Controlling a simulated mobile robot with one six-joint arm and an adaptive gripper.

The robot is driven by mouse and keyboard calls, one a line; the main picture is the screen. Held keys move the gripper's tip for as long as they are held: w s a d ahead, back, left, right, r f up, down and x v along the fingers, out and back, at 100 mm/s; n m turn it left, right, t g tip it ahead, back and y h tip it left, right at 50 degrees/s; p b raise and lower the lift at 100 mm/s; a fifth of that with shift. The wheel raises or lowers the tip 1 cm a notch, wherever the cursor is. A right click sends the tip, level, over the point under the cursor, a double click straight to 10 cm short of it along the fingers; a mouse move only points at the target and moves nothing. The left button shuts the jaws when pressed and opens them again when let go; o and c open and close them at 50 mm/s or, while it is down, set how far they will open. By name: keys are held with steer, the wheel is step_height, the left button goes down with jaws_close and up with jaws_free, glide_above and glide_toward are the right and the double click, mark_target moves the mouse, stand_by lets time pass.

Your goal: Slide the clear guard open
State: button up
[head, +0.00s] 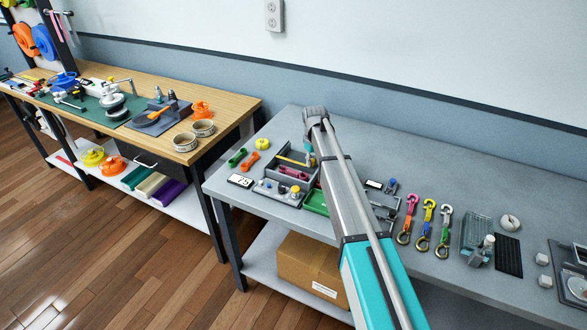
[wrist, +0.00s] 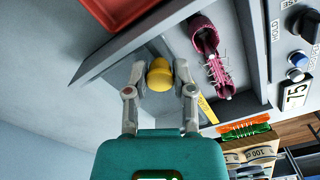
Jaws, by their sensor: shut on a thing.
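My gripper (wrist: 158,85) is shut on a yellow knob (wrist: 158,74), with one finger on each side of it. The knob is at the edge of a grey framed box (wrist: 88,68), which also shows in the head view (head: 283,153). I cannot clearly make out the guard's clear panel in either view. A pink strap-like piece (wrist: 208,45) lies inside the box, apart from my fingers. In the head view my gripper (head: 310,157) is at the box's right side, and my arm hides part of it.
Several straps with hooks (head: 427,224) lie to the right. The grey bench behind is clear.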

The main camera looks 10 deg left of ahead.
steer(key=shift+w+d, duration=0.15)
steer(key=shift+w, duration=0.35)
steer(key=shift+w+d, duration=0.15)
steer(key=shift+w, duration=0.35)
steer(key=o, duration=0.6)
steer(key=shift+w, duration=0.1)
steer(key=shift+c, duration=0.2)
steer(key=shift+r, duration=0.1)
steer(key=shift+r+p, duration=2.95)
steer(key=shift+p, duration=0.1)
